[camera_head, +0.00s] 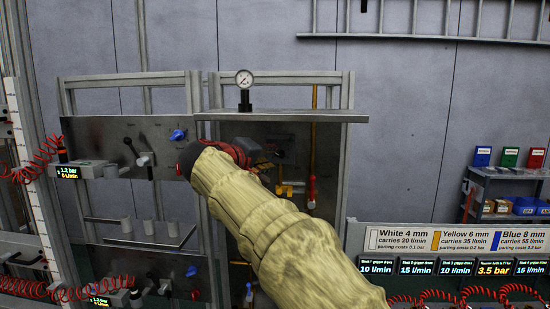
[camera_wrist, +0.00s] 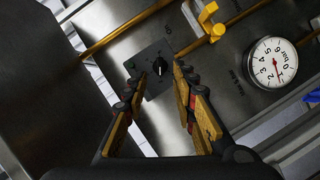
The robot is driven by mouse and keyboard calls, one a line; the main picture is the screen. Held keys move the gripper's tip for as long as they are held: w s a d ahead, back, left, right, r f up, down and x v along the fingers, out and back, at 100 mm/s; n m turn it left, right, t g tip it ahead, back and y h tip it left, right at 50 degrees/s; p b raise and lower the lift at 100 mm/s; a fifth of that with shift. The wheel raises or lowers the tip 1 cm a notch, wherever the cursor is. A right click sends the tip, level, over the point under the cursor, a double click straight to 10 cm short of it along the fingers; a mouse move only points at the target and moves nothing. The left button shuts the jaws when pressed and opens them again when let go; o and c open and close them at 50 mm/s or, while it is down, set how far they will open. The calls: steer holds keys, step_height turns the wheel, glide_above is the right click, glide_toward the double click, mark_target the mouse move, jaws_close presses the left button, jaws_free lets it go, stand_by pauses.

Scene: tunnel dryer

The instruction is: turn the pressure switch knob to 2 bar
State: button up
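The pressure switch knob (camera_wrist: 160,66) is a small black knob with a pale mark, on a dark square plate (camera_wrist: 148,70) on a grey metal panel. My gripper (camera_wrist: 155,79) is open and empty, its orange-padded fingers pointing at the plate. The knob shows between and just beyond the fingertips, with gaps on both sides; the right finger is closer to it. I cannot read the knob's setting. In the head view my gripper (camera_head: 264,158) is in front of the panel, partly hidden by my sleeved arm, and I cannot make out the knob there.
A white bar gauge (camera_wrist: 273,62) and a yellow valve handle (camera_wrist: 209,18) are right of the knob. Yellow pipes cross the panel. A metal shelf (camera_head: 290,116) carrying a round gauge (camera_head: 244,79) juts out above my gripper. A red-handled part (camera_head: 312,190) hangs to its right.

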steer(key=v, duration=0.6)
steer(key=shift+f, duration=0.1)
steer(key=s+f+n+g+y, duration=0.1)
steer(key=s+f+g+y, duration=0.15)
steer(key=f, duration=0.75)
steer(key=s+f+n+g+y, duration=0.1)
steer(key=s+f+g, duration=0.25)
steer(key=f, duration=0.75)
steer(key=s+d+f+m+g+b, duration=0.1)
steer(key=s+d+f+m+b, duration=0.2)
steer(key=s+d+f, duration=0.5)
steer(key=s+d+f+m+g+y+b, duration=0.1)
steer(key=s+d+f+m+b, duration=0.2)
steer(key=s+d+f, duration=0.5)
steer(key=s+d+f+m+g+y+b, duration=0.1)
steer(key=s+d+f+m+b, duration=0.3)
steer(key=s+d+f, duration=0.5)
steer(key=shift+s+d+b, duration=0.4)
steer(key=shift+s+d, duration=1.2)
steer(key=shift+s, duration=2.9)
